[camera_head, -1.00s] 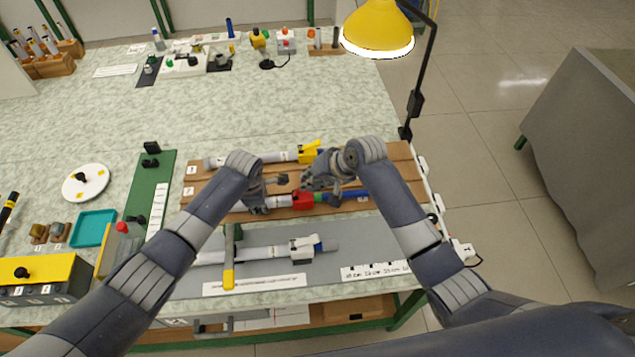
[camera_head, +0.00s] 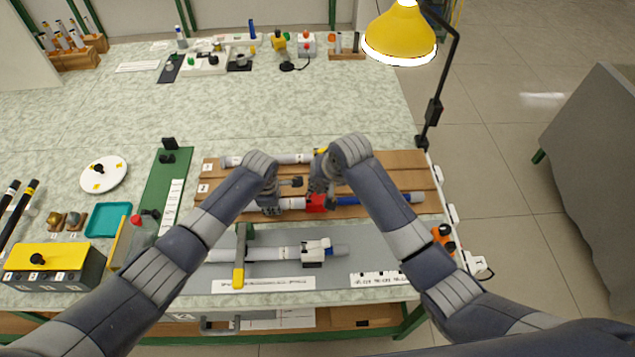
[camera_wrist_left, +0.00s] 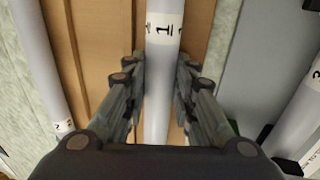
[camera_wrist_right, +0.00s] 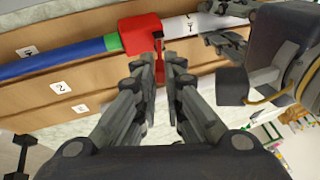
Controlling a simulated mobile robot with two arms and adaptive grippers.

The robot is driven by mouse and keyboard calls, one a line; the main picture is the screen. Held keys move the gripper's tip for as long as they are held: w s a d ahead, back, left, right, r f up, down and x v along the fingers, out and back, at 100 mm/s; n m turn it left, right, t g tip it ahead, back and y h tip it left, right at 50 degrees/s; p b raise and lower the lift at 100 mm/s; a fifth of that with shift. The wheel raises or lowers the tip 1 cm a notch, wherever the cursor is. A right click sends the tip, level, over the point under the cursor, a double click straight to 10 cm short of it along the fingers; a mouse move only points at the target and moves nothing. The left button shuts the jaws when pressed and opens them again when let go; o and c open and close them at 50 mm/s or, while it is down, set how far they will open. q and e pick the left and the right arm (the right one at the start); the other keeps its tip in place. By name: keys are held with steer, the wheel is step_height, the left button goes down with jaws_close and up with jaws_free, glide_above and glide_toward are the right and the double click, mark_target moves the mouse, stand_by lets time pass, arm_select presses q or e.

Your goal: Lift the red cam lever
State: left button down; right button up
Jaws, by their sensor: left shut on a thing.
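The red cam lever (camera_wrist_right: 159,62) hangs from a red clamp block (camera_wrist_right: 142,35) in the right wrist view. The block sits on a rod, blue and green on one side, white on the other; in the head view it is partly hidden (camera_head: 316,204). My right gripper (camera_wrist_right: 159,66) has its fingertips apart, one on each side of the lever; contact cannot be told. It also shows in the head view (camera_head: 318,188). My left gripper (camera_wrist_left: 160,65) is shut on the white rod marked 1 (camera_wrist_left: 164,25), left of the red block in the head view (camera_head: 270,208).
Another white rod (camera_head: 265,160) lies in the back row of the brown board (camera_head: 415,160). A grey-white rod with a white clamp (camera_head: 317,251) lies in front. The yellow lamp (camera_head: 400,38) stands at the back right.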

steer(key=o, duration=0.4)
steer(key=v, duration=1.2)
steer(key=shift+d, duration=0.1)
